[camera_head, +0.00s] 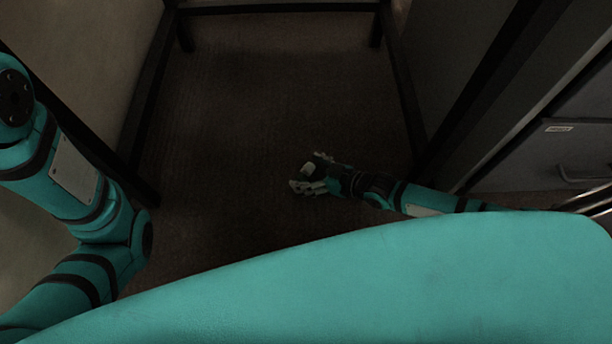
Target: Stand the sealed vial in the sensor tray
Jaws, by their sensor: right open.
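My right gripper (306,173) is near the middle of the head view, low over the dark floor, with its fingers pointing left. Its fingers are apart. A small pale patch shows between them, and I cannot tell whether it is a finger pad or a separate thing. My left arm comes in at the left edge, but its gripper is outside the picture. I can make out neither the sealed vial nor the sensor tray in this view.
A dark frame with legs (405,95) stands around the open brown floor (240,120). A grey drawer cabinet (560,150) with a label and handle is at the right. A pale beige surface (85,45) lies at the upper left. My teal body covers the bottom.

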